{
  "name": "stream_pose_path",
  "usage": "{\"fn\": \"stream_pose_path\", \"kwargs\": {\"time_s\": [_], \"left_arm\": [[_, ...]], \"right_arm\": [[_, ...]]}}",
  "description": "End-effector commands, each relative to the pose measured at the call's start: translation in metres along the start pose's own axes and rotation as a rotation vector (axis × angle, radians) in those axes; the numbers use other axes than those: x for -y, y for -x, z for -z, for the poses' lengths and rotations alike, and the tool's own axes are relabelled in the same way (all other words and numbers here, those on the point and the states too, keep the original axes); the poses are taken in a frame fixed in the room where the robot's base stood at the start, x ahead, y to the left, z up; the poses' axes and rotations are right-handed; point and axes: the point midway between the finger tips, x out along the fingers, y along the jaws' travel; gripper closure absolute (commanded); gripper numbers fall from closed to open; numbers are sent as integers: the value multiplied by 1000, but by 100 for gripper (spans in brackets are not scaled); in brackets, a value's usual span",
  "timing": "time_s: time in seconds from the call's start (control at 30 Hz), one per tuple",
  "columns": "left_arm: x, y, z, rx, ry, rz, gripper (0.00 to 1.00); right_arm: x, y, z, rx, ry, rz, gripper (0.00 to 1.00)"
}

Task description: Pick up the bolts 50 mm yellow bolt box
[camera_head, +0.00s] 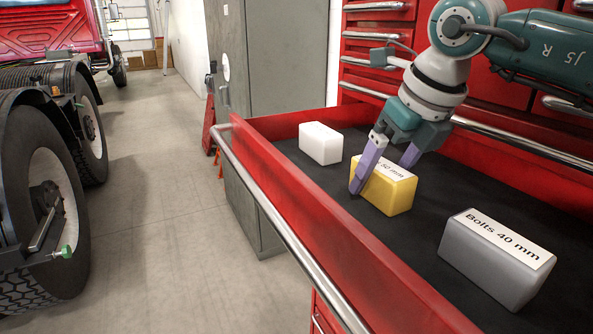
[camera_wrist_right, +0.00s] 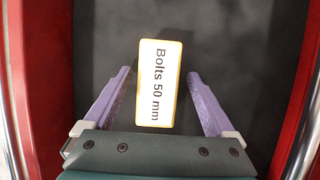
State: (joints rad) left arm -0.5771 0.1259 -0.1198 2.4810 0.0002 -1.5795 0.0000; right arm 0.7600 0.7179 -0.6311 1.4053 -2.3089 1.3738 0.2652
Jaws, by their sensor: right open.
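The yellow bolt box (camera_head: 390,193) lies on the dark lining of an open red drawer, with a white label on top. In the right wrist view the box (camera_wrist_right: 158,85) is labelled "Bolts 50 mm". My right gripper (camera_head: 382,170) is at the box, its purple fingers pointing down. In the wrist view the open fingers (camera_wrist_right: 158,90) stand on either side of the box, with a gap on each side. One finger hides part of the box in the head view. My left gripper is not in view.
A white box (camera_head: 320,143) sits farther back in the drawer, left of the yellow one. A grey "Bolts 40 mm" box (camera_head: 490,262) is at the front right. The red drawer wall (camera_head: 300,190) edges the left side. A truck wheel (camera_head: 45,200) stands far left.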

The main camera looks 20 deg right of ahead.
Motion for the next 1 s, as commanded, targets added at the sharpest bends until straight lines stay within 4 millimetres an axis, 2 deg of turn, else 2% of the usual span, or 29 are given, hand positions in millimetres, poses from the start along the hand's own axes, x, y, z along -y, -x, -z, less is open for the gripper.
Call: {"fn": "stream_pose_path", "kwargs": {"time_s": [0.27,1.0], "left_arm": [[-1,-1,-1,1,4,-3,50],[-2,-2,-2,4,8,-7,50]], "right_arm": [[-2,-2,1,0,1,0,12],[-2,-2,1,0,0,0,96]]}}
